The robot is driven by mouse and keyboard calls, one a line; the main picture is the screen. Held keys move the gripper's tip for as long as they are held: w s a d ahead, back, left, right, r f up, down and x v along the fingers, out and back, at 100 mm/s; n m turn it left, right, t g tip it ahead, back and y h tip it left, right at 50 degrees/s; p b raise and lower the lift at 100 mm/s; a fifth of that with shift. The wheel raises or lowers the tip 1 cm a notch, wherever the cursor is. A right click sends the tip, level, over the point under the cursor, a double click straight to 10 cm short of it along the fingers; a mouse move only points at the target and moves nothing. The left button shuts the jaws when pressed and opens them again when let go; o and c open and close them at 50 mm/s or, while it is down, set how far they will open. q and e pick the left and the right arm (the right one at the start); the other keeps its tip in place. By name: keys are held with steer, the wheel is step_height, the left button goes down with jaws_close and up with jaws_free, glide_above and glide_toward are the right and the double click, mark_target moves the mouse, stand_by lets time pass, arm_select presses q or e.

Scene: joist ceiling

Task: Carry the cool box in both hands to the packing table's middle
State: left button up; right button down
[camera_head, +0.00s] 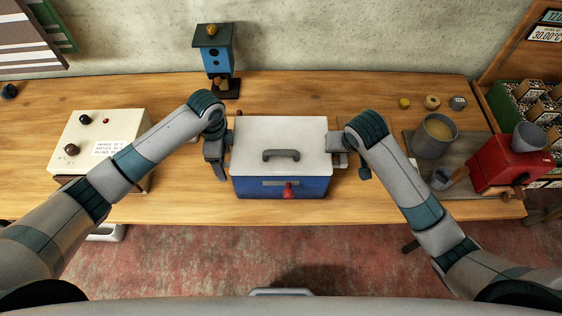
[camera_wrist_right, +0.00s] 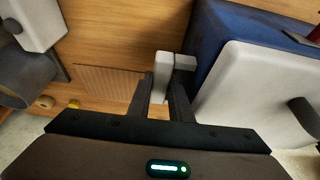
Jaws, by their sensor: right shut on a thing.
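The cool box (camera_head: 282,186) is blue with a pale grey lid (camera_head: 245,135), a dark top handle and a red latch on its front. It is level at the middle of the packing table (camera_head: 190,205); I cannot tell whether its base touches the wood. My right gripper (camera_head: 351,160) is shut on the grey side handle at the box's right. The wrist view shows this handle (camera_wrist_right: 163,70) between the fingers (camera_wrist_right: 163,97), beside the box's blue wall (camera_wrist_right: 208,32). My left gripper (camera_head: 216,152) is at the box's left side; its fingertips and hold are unclear.
At the right are a grey pot (camera_head: 432,148), a small grey cup and a red machine (camera_head: 508,160).

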arm_select(q)
steer(key=shift+w+r+p, duration=0.1)
steer(key=shift+r+p, duration=0.2)
arm_select(e)
steer(key=shift+w+r, duration=0.1)
steer(key=shift+r, duration=0.2)
